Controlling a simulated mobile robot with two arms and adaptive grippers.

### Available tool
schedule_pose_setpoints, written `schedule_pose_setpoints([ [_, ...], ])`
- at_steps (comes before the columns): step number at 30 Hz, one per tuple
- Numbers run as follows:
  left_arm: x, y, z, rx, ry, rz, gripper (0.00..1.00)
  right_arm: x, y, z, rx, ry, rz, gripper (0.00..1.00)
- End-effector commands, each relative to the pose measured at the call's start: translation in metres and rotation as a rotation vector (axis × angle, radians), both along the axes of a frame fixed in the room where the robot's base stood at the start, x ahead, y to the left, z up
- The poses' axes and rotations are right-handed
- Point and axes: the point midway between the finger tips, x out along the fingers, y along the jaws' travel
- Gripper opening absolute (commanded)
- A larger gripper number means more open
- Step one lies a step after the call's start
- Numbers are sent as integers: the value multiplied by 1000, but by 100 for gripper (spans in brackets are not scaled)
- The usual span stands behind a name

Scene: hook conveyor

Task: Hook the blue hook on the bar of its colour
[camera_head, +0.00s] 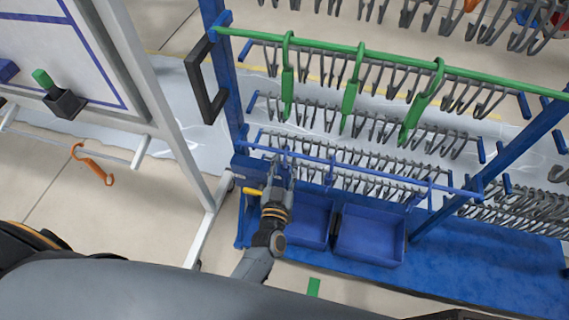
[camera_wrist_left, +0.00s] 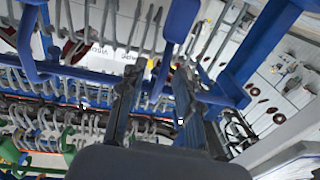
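The blue bar (camera_head: 380,173) runs along the front of the rack below the green bar; it also shows in the wrist view (camera_wrist_left: 80,72). My left gripper (camera_head: 281,165) is at the left part of this bar. In the wrist view its two dark fingers (camera_wrist_left: 157,78) stand apart. A blue piece with a wide rounded end (camera_wrist_left: 181,20) and a thin stem lies between and beyond them, at the bar. It looks like the blue hook hanging there, though I cannot tell for sure. No finger visibly clamps it. My right gripper is out of view.
Three green hooks (camera_head: 349,98) hang on the green bar (camera_head: 400,64) above. Rows of grey hooks (camera_head: 375,160) crowd behind. Blue bins (camera_head: 370,236) sit below. A white frame post (camera_head: 160,95) stands left of the rack.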

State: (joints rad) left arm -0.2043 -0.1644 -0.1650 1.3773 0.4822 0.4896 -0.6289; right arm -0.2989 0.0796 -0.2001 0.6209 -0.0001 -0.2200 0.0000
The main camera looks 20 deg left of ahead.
Motion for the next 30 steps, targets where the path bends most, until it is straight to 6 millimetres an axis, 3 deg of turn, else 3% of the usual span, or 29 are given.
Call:
schedule_pose_setpoints([
  [11, -10, -2, -1, 0, 3, -1, 34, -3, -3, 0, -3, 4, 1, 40],
  [24, -96, -9, -3, 0, 2, 0, 34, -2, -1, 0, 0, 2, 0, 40],
  [30, -117, -12, -3, 0, 0, 0, 34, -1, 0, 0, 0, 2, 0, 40],
])
